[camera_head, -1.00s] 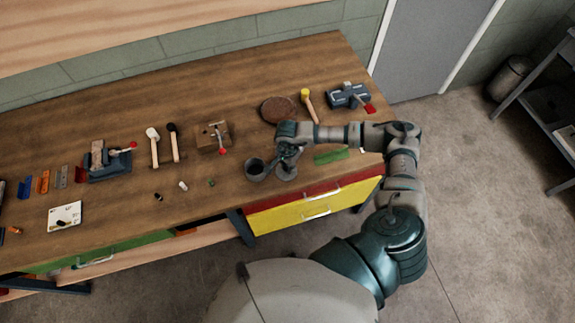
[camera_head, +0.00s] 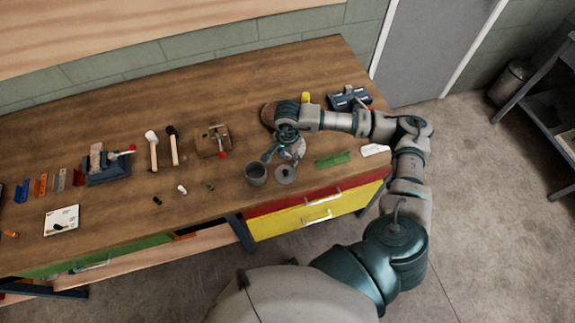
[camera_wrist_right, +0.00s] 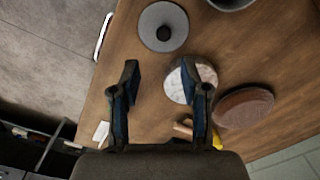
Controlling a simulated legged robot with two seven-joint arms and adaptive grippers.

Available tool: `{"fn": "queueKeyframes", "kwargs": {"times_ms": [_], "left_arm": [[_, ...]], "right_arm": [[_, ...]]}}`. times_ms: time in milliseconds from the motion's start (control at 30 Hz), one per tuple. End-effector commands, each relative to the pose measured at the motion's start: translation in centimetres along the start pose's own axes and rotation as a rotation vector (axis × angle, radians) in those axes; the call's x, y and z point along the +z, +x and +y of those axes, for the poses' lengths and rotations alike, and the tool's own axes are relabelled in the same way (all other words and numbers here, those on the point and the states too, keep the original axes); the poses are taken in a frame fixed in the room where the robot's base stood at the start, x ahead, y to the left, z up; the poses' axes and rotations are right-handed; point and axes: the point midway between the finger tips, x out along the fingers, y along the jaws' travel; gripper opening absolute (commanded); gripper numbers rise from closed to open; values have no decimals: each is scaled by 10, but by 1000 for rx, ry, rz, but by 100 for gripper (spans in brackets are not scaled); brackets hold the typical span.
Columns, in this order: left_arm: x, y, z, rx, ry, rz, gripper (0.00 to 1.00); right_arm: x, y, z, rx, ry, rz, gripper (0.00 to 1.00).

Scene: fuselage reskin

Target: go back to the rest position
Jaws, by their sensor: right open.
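My right gripper (camera_head: 282,150) is over the right part of the wooden workbench (camera_head: 110,205), above the bench top. In the right wrist view its two fingers (camera_wrist_right: 165,88) are spread apart with nothing between them that they grip. Under and beyond the fingers lies a pale round disc (camera_wrist_right: 178,84), partly hidden by one finger. A grey lid with a dark knob (camera_wrist_right: 163,27) lies just ahead of the fingers. My left gripper is not in view.
A dark pot (camera_head: 256,173) and the grey lid (camera_head: 286,174) stand near the bench's front edge. A brown round board (camera_wrist_right: 244,107) is beside the fingers. Open floor (camera_head: 480,210) is at the right.

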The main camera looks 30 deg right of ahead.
Motion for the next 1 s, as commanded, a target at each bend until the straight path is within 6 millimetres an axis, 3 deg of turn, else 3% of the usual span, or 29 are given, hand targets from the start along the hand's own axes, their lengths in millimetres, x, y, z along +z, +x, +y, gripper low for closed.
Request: {"fn": "queueKeyframes", "kwargs": {"times_ms": [233,800,867,933,1000], "left_arm": [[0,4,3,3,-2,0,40],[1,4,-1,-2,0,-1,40],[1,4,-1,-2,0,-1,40],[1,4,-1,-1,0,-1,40],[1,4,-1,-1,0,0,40]], "right_arm": [[3,-24,-1,1,-2,1,46],[3,-23,0,-2,-2,-10,46],[13,-21,-2,-12,-4,-43,46],[38,-16,-6,-33,-3,-126,46],[80,-13,-11,-64,5,-269,46]]}}
